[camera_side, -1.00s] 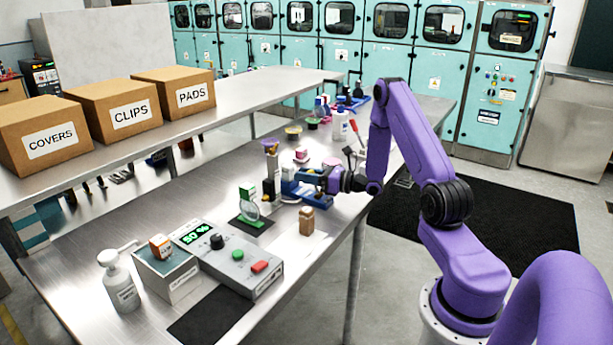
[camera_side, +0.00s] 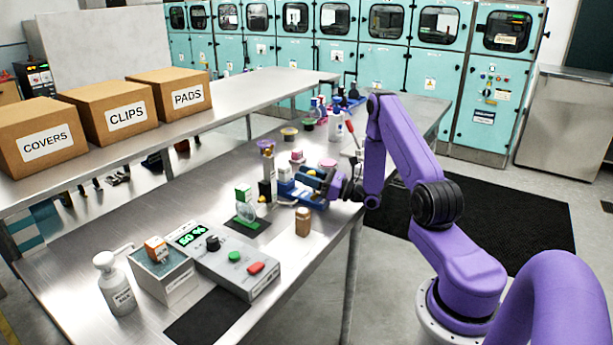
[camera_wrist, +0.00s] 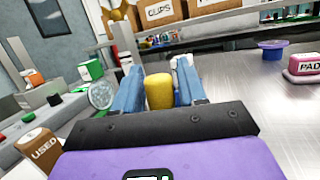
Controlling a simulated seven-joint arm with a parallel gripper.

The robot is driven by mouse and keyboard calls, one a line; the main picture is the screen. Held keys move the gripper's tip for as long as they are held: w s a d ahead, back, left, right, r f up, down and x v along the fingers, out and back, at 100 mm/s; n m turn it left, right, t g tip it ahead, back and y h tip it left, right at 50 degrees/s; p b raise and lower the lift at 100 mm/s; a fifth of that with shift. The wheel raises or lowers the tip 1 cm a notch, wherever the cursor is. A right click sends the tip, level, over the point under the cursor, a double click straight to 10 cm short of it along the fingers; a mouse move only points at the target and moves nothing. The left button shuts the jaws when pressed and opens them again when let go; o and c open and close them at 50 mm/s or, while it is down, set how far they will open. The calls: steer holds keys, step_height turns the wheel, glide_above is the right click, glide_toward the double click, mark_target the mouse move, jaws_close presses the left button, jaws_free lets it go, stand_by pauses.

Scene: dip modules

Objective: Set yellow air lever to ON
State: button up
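A yellow rounded knob, which looks like the air lever's handle (camera_wrist: 160,92), stands between the two blue fingers of my gripper (camera_wrist: 160,82) in the wrist view. The fingers lie close on either side of it. I cannot tell whether they touch or press on it. In the side view my gripper (camera_side: 302,184) is low over the middle of the bench, among small modules, and hides much of what is under it. The lever's base and its ON marking are not readable in either view.
A shelf holds cardboard boxes (camera_side: 118,112).

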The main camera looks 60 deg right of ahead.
steer(key=shift+o, duration=0.2)
steer(key=v, duration=1.7)
steer(key=shift+s, duration=0.2)
